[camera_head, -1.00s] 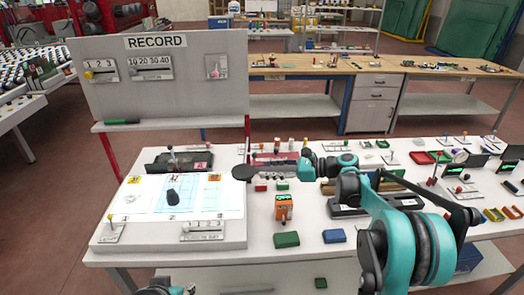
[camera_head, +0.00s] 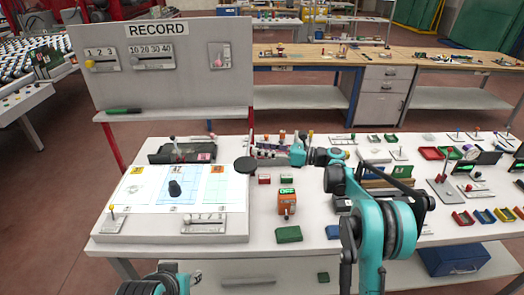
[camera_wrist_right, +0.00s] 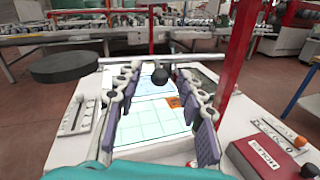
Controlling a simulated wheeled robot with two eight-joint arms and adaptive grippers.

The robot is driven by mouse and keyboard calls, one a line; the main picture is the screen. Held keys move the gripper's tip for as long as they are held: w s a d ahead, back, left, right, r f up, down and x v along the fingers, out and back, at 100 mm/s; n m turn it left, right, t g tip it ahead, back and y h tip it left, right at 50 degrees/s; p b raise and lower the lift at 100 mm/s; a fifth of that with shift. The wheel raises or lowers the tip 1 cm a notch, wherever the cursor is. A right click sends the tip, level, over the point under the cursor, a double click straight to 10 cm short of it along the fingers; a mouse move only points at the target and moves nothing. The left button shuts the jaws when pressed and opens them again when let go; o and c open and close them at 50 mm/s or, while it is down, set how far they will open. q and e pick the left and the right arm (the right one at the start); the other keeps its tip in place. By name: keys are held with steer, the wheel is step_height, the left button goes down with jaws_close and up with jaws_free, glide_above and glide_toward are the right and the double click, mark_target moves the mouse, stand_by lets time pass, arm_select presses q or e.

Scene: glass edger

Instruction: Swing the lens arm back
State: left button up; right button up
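A dark flat disc (camera_head: 245,165), which looks like the lens on its arm, stands at the right edge of the white sheet board (camera_head: 170,225). In the right wrist view a large dark disc (camera_wrist_right: 65,67) shows at upper left, outside the fingers. My right gripper (camera_head: 262,151) reaches in from the right, just behind and right of the disc in the head view.
A black knob (camera_head: 175,188) sits on the sheet. An orange device with a green display (camera_head: 287,203) and a green block (camera_head: 289,234) stand to the right. A RECORD panel (camera_head: 165,75) rises behind. Many small fixtures crowd the right side of the table.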

steer(key=shift+c, duration=0.3)
jaws_close()
